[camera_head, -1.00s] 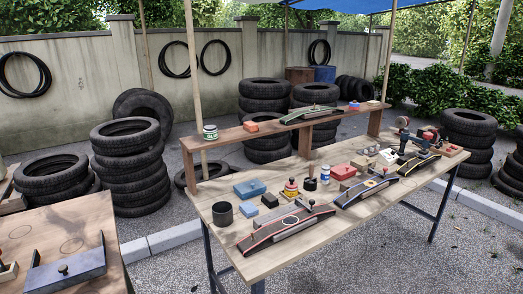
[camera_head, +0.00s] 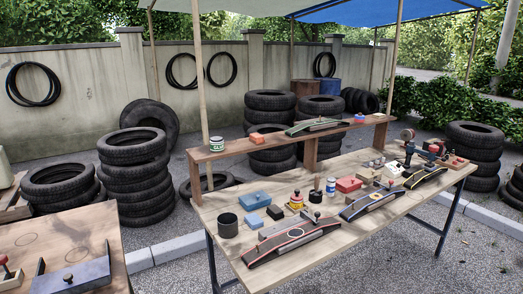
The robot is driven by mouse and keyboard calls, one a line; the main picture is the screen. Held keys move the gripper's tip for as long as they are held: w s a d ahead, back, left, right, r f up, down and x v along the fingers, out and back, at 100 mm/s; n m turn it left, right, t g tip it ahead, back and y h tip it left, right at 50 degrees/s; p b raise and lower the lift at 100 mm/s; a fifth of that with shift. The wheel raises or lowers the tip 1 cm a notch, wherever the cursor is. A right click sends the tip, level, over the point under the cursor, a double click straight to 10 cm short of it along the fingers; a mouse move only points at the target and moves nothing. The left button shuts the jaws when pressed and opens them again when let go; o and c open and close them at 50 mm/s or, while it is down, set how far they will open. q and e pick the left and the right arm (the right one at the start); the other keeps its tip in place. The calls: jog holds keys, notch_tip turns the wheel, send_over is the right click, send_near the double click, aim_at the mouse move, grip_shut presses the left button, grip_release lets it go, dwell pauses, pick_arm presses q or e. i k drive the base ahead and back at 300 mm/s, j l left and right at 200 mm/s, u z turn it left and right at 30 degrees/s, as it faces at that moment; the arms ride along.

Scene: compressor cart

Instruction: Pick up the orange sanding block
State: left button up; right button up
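An orange block (camera_head: 257,137), which looks like the sanding block, lies on the raised wooden shelf (camera_head: 235,151) at the back of the long workbench. It is right of a green and white can (camera_head: 216,144) and left of a long green-edged tool (camera_head: 314,127). Nothing covers it. Neither of my grippers is in view.
The workbench (camera_head: 292,257) holds a dark cup (camera_head: 228,225), a blue box (camera_head: 255,200), a red box (camera_head: 348,184) and long sanding tools. Another table (camera_head: 60,240) stands at the lower left. Gravel lies between them. Tire stacks (camera_head: 135,175) stand behind.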

aim_at(256, 138)
jog(key=i+l, duration=0.1)
jog(key=i+l+u, duration=0.15)
jog(key=l+u, duration=0.2)
jog(key=i+l+u, duration=0.1)
jog(key=l+u, duration=0.25)
jog(key=j, duration=0.1)
